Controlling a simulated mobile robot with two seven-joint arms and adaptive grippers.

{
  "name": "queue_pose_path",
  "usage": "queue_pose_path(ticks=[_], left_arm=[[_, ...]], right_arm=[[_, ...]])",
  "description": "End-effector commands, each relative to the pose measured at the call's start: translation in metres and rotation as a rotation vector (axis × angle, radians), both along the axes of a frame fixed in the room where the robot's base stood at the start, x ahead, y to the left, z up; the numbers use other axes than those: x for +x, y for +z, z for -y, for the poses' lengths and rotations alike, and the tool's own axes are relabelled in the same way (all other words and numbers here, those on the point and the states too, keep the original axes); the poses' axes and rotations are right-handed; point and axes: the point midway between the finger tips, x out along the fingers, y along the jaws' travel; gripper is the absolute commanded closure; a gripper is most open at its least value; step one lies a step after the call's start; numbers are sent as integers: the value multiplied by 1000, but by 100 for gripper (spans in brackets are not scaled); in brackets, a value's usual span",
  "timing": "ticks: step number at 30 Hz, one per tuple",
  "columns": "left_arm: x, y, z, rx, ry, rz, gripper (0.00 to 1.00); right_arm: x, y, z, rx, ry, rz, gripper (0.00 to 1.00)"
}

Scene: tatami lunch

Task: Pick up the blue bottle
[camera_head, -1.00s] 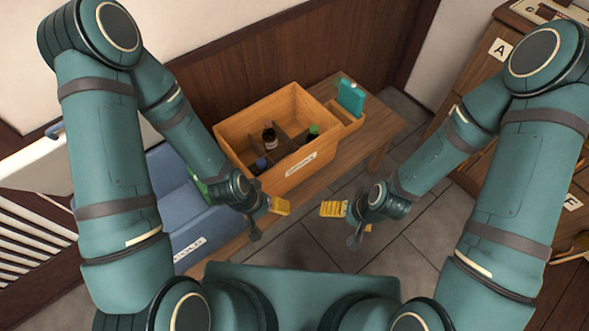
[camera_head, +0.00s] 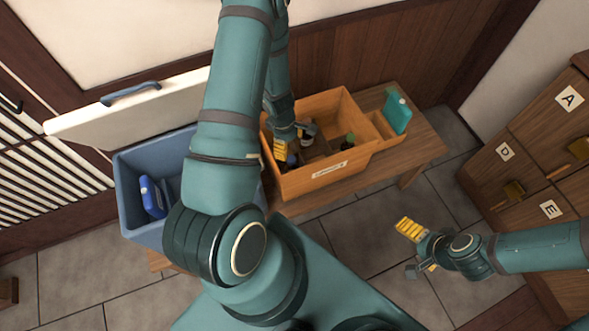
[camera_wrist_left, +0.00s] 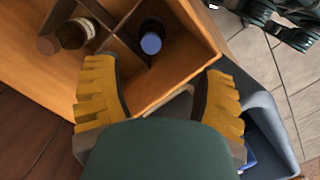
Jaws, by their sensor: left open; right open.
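A dark bottle with a blue cap (camera_wrist_left: 151,43) stands in one compartment of the wooden divided crate (camera_wrist_left: 165,88). In the head view, the blue-capped bottle (camera_head: 291,160) is partly hidden by my left gripper (camera_head: 281,150), at the crate's left end. In the left wrist view, my left gripper (camera_wrist_left: 160,97) is open and empty. Its yellow fingers lie over the crate's edge, and the bottle is ahead of the gap between them. My right gripper (camera_head: 413,248) is open and empty over the floor, right of the crate.
A brown bottle (camera_wrist_left: 74,34) and a green-topped bottle (camera_head: 350,138) stand in other compartments. An open blue cooler (camera_head: 128,195) holding a blue item (camera_head: 152,197) is left of the crate. A teal object (camera_head: 397,110) stands at the crate's right. Labelled drawers (camera_head: 535,150) are far right.

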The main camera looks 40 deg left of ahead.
Motion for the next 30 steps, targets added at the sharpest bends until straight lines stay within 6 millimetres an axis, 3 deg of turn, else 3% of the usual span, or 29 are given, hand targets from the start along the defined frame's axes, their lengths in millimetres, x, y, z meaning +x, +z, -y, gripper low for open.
queue_pose_path(ticks=[1, 5, 15, 25, 30], left_arm=[[2, 3, -9, -1, 56, 0, 30], [4, -4, -16, -7, 114, 0, 30], [6, -65, -7, -6, 113, -1, 30], [8, -90, -4, -5, 110, 0, 30], [11, -116, -2, -7, 111, -1, 30]], right_arm=[[1, 3, 0, -1, -2, 1, 1], [1, 0, 0, -1, -3, 1, 1], [-5, -16, 0, 2, 7, -11, 1], [-7, -21, -1, 3, 11, -15, 1], [-8, -27, -1, 4, 14, -18, 1]])
